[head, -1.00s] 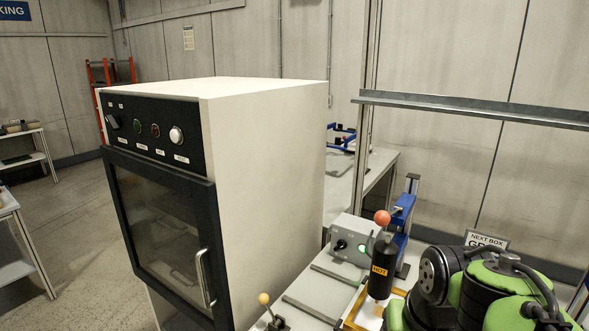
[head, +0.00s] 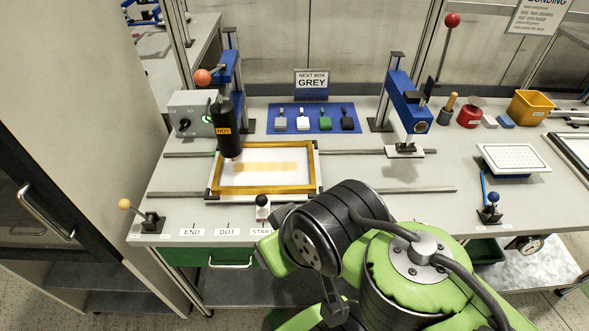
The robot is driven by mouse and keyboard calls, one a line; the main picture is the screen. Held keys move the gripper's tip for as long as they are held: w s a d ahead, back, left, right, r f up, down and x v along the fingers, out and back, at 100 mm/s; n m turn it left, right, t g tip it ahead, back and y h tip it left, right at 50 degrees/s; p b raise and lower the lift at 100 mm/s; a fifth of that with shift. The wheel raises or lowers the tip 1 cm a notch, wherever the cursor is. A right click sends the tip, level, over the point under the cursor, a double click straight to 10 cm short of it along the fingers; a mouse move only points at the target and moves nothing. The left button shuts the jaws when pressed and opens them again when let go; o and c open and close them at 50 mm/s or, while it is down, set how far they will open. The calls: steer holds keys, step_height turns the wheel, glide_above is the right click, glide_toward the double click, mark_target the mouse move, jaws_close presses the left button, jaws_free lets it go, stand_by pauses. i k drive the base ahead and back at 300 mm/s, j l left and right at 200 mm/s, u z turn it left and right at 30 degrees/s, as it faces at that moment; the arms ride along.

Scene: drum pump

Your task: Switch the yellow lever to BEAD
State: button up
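The yellow lever (head: 125,204) has a yellow ball knob on a thin rod, set in a dark bracket at the left front corner of the bench. Its rod leans to the left, away from the bracket. My arm reaches in from the lower right, well to the right of the lever. My gripper is not visible, so its opening cannot be seen.
A black HOT dispenser (head: 229,124) stands over a yellow-rimmed frame (head: 215,189). A black-and-white knob (head: 262,207) sits near the END, DOT and START labels. A blue lever (head: 492,198) is at the right. The dark oven door (head: 40,190) stands left of the bench.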

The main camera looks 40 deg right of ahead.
mark_target(124, 204)
steer(key=i+j+u, duration=0.1)
steer(key=u, duration=0.35)
steer(key=i+j+u, duration=0.15)
steer(key=u, duration=0.3)
steer(key=i+j+u, duration=0.2)
steer(key=u, duration=0.2)
steer(key=i+j+u, duration=0.1)
steer(key=u, duration=0.35)
steer(key=i+u, duration=0.25)
steer(key=u, duration=0.2)
steer(key=i+l+u, duration=0.1)
steer(key=u, duration=0.35)
steer(key=i, duration=0.05)
